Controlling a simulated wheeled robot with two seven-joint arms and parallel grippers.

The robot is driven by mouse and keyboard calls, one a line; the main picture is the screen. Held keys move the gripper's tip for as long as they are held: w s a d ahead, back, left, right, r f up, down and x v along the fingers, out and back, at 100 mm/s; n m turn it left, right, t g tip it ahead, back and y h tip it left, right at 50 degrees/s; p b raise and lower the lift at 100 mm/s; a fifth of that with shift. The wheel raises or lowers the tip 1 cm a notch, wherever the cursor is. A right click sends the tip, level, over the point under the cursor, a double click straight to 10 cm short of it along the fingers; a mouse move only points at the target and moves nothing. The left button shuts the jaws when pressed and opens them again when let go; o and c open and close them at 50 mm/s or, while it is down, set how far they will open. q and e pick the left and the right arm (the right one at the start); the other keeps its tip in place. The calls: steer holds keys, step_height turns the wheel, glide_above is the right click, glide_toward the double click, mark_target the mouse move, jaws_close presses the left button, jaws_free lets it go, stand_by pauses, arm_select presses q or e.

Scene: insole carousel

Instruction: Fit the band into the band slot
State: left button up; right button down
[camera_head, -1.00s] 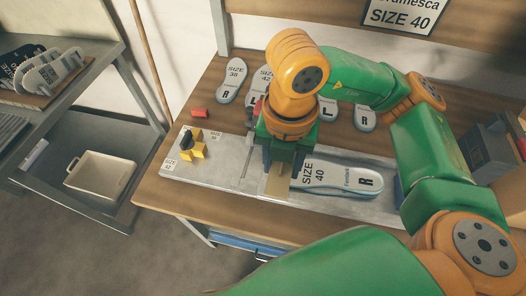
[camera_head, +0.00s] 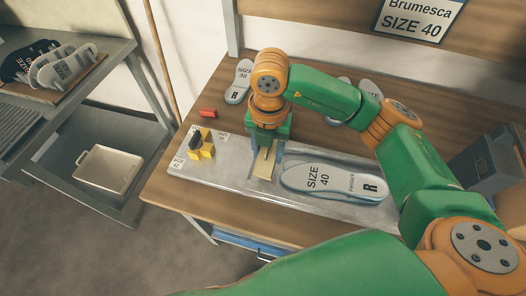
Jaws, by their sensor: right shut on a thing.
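My right gripper (camera_head: 265,160) is shut on a tan band (camera_head: 264,164), seen as a small flat strip between its fingers. It points down over the grey metal plate (camera_head: 215,178), left of the large grey insole (camera_head: 335,183) marked SIZE 40 and R, which lies flat on the plate. A thin dark line on the plate just below the gripper may be the band slot; the gripper and band hide part of it. I cannot tell whether the band touches the plate. My left gripper is not in view.
A yellow block with a black knob (camera_head: 200,145) stands on the plate's left end. A red piece (camera_head: 208,113) and a size 38 insole (camera_head: 238,82) lie on the wooden table behind. A dark grey box (camera_head: 485,165) stands at right. A side shelf holds a cream bin (camera_head: 108,169).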

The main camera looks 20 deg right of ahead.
mark_target(263, 155)
steer(key=shift+w+a+f, duration=0.15)
steer(key=shift+w+f, duration=0.7)
steer(key=shift+f, duration=0.1)
steer(key=f, duration=0.1)
steer(key=f+p, duration=0.1)
steer(key=f, duration=0.1)
steer(key=shift+w+f, duration=0.3)
steer(key=shift+w, duration=0.05)
steer(key=shift+f+b, duration=0.35)
steer(key=shift+f, duration=0.1)
steer(key=shift+c, duration=1.8)
jaws_free()
steer(key=shift+r, duration=0.2)
steer(key=shift+w+r, duration=0.1)
steer(key=shift+r, duration=0.25)
step_height(263, 155, up, 6)
steer(key=b, duration=0.2)
steer(key=shift+b, duration=0.35)
steer(key=shift+r, duration=0.2)
